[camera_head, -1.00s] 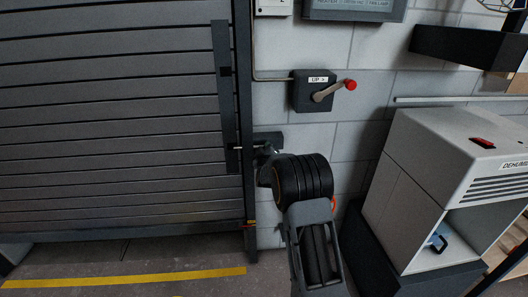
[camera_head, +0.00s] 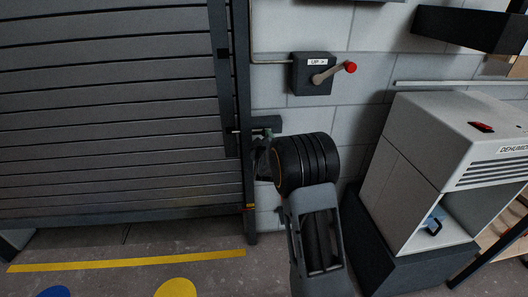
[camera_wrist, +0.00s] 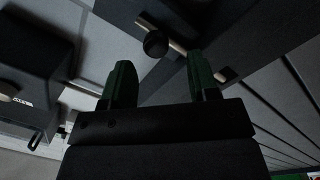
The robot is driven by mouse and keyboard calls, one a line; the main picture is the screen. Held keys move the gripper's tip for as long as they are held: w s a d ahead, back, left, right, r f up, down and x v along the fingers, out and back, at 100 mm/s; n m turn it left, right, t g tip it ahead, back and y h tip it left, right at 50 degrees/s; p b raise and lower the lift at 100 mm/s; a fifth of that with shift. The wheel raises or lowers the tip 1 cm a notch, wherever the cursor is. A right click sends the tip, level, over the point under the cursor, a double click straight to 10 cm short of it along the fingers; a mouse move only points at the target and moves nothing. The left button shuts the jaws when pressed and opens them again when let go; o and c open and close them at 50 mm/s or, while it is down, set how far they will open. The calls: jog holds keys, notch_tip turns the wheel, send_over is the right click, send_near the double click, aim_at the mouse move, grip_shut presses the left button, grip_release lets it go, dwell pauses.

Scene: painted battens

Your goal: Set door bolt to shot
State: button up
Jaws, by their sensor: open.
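The door bolt (camera_head: 236,131) is a thin bright rod at the right edge of the grey slatted door (camera_head: 110,120). In the wrist view the rod (camera_wrist: 177,48) crosses a dark plate, with a round dark knob (camera_wrist: 155,43) on it. My gripper (camera_wrist: 162,80) is open, its two green fingers apart. The knob shows beyond and between the fingertips, not gripped. In the head view my arm largely hides the gripper below the dark wall bracket (camera_head: 266,124). I cannot tell how far the rod reaches into the bracket.
A grey box with a red-tipped lever (camera_head: 312,74) is on the block wall above my arm. A white dehumidifier (camera_head: 425,150) on a dark base stands close at the right.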

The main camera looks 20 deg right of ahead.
jog(key=v, duration=0.9)
notch_tip(320, 180, down, 8)
jog(key=s+a+m+g+y, duration=0.2)
jog(key=g+y, duration=0.1)
jog(key=g, duration=0.1)
jog(key=s+a+r+m+g+y+p, duration=0.25)
jog(key=s+a+g+p, duration=0.3)
jog(key=s, duration=0.35)
jog(key=s+a+r+g+p, duration=0.1)
jog(key=s+r+p, duration=0.5)
jog(key=r, duration=0.6)
jog(key=s+a+r+g+p, duration=0.2)
jog(key=s+r+p, duration=0.3)
jog(key=s+r, duration=0.5)
jog(key=shift+a+r+g+y+p, duration=0.25)
jog(key=shift+r+g+y+p, duration=0.15)
jog(key=shift+r, duration=0.55)
